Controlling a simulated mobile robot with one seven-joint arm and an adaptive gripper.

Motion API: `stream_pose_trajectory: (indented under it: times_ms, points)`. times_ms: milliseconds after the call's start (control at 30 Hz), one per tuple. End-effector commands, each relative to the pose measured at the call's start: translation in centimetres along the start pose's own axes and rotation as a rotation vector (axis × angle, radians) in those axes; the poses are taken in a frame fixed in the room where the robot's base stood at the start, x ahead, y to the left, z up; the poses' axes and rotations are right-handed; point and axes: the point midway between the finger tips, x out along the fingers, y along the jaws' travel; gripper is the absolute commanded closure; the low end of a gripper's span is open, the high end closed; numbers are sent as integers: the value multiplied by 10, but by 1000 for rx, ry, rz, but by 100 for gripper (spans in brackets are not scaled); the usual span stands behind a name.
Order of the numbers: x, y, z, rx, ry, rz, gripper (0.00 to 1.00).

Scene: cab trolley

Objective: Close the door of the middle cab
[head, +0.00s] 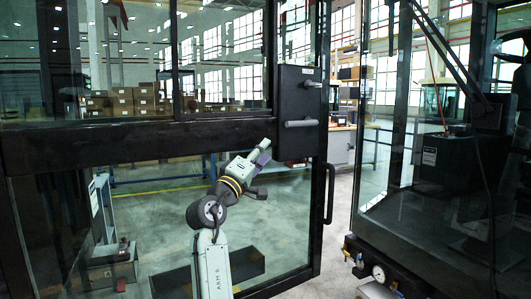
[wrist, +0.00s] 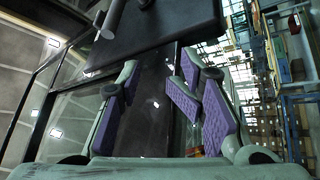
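A black-framed glass door (head: 150,142) fills the left and middle of the head view. Its right edge stands apart from the dark cab (head: 440,215) on the right, with a gap between them. A black lock box (head: 300,90) with a horizontal handle (head: 300,123) sits near that edge, above a vertical grab bar (head: 329,193). My gripper (head: 263,172) is just below and left of the lock box, in front of the lower glass. In the wrist view its purple-padded fingers (wrist: 160,68) are apart and empty, with the box (wrist: 155,25) beyond them. Contact cannot be told.
A pressure gauge (head: 378,273) and small fittings are at the cab's lower front edge. Through the glass I see shelves of cartons (head: 125,100) and a grey workshop floor (head: 165,205). Bare floor also shows in the gap between door and cab.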

Motion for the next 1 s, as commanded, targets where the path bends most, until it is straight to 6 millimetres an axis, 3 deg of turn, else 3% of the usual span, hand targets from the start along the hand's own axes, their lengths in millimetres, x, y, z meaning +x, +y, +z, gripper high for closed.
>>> stream_pose_trajectory:
  times_ms: [700,1000]
  points:
    - [-53,-8,-7,0,8,-4,65]
    - [-65,-7,-8,0,6,-3,65]
